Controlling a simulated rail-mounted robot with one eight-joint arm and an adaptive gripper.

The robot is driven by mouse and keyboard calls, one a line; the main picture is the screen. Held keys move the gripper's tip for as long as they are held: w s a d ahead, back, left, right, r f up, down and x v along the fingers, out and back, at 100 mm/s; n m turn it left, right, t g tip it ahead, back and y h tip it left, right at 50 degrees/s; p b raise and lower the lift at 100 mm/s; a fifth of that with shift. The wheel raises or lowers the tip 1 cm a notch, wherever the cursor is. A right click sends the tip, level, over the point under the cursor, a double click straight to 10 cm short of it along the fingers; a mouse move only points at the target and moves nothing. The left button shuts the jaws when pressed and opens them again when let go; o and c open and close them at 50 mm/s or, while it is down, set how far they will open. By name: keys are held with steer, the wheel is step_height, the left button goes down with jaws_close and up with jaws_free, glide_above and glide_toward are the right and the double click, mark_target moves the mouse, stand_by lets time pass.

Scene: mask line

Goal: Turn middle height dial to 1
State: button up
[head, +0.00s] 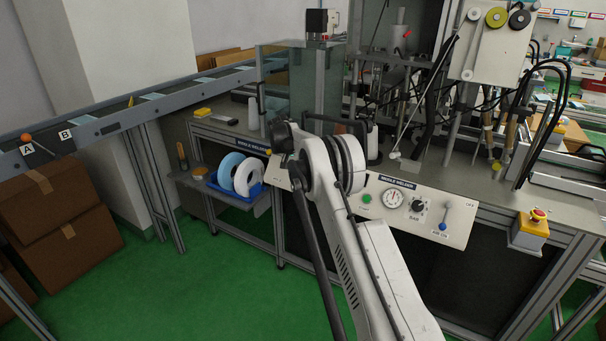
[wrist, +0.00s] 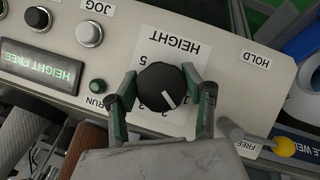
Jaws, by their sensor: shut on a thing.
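The black height dial (wrist: 163,87) sits on a white label marked HEIGHT, upside down in the wrist view. Its white pointer line slants toward the lower right of the picture, near the digits 2 and 1; the exact setting is hard to tell. My gripper (wrist: 161,82) is shut on the dial, with one green-padded finger on each side. The fingers partly cover the scale. In the head view my arm hides the gripper and the dial.
Beside the dial are a JOG button (wrist: 89,34), a green RUN button (wrist: 97,86), a lit display (wrist: 40,66) and a yellow-knobbed HOLD/FREE lever (wrist: 284,147). In the head view, the middle welder panel (head: 377,218) and an emergency stop (head: 538,215) lie right of my arm.

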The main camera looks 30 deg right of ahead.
steer(key=shift+n+g+h+b, duration=0.6)
steer(key=shift+n+h+b, duration=0.2)
steer(key=shift+n, duration=1)
steer(key=o, duration=1.2)
steer(key=shift+c, duration=0.2)
steer(key=v, duration=1.2)
steer(key=shift+r, duration=0.1)
